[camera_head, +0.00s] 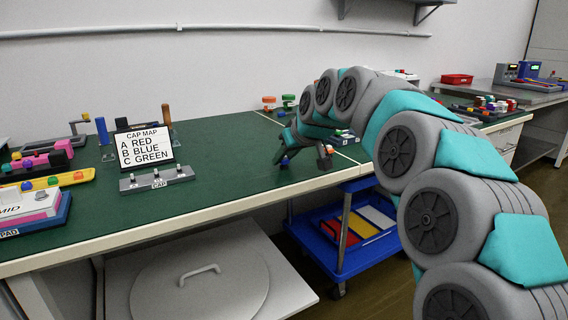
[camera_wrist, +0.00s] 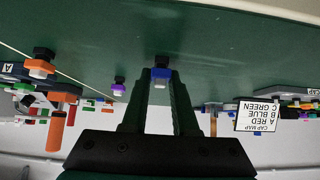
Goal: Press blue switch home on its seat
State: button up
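In the wrist view, my gripper (camera_wrist: 161,75) has its two dark fingers closed in on a small blue switch (camera_wrist: 160,73) with a dark piece at its far end. The blue switch sits between the fingertips. In the head view, a small blue piece (camera_head: 284,161) shows at the end of my arm, low over the green bench top; whether it touches the bench is unclear. A grey plate with several short posts (camera_head: 157,179) lies in front of the cap map sign. I cannot tell which place is the switch's seat.
The cap map sign (camera_head: 145,148) reads A red, B blue, C green. A blue-based pad (camera_head: 35,215) and a yellow tray (camera_head: 75,178) lie at left. In the wrist view, an orange switch (camera_wrist: 40,67) and a purple one (camera_wrist: 118,88) stand left of my fingers. The bench's front middle is clear.

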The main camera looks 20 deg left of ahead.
grip_shut()
jog(key=shift+r, duration=0.1)
